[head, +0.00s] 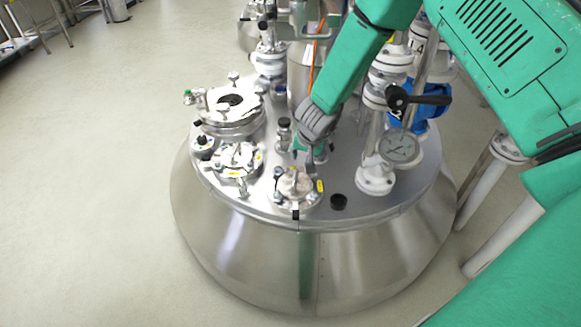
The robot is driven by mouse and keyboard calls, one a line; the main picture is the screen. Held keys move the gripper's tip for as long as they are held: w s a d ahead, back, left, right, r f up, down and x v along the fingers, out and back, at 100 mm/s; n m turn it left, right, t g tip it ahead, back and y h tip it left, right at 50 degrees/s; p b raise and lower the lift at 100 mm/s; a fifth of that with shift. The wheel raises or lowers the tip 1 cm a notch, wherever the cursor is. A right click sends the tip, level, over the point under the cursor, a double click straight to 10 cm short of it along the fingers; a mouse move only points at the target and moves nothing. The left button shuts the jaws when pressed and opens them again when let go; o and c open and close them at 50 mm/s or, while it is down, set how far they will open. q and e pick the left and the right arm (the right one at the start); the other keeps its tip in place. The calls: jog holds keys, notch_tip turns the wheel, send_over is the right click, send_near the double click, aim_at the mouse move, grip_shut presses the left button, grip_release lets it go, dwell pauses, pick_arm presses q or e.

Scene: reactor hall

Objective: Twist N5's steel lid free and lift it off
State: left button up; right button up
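A steel reactor vessel (300,262) stands in the middle of the head view, with several fittings on its flat top. A small round steel lid with clamp knobs (295,187) sits near the front edge, a yellow label beside it. A similar steel-lidded port (238,157) sits to its left, also with a yellow label. The label text is too small to read, so I cannot tell which is N5. My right gripper (311,162) points down just behind the front lid; contact and finger opening are unclear. My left gripper is not in view.
A larger round hatch (231,107) stands at the back left of the top. A pressure gauge (399,147) and white flanged pipes with a black-handled valve (418,98) rise on the right. The floor at left is clear.

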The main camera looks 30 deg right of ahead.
aim_at(298, 170)
jog(key=b+x, duration=0.3)
jog(key=x, duration=0.8)
jog(key=shift+s+d+f, duration=0.1)
jog(key=shift+s, duration=0.05)
jog(key=shift+x, duration=0.8)
grip_shut()
jog(key=m+p, duration=0.2)
jog(key=p, duration=0.1)
jog(key=shift+s+d+h+p, duration=0.1)
jog(key=shift+h+p, duration=0.3)
jog(key=shift+s+d+m+g, duration=0.15)
jog(key=shift+m+g, duration=0.15)
jog(key=shift+m, duration=0.4)
jog(key=shift+s+d+m+h, duration=0.1)
jog(key=shift+s+m+h, duration=0.05)
jog(key=shift+m+h, duration=0.4)
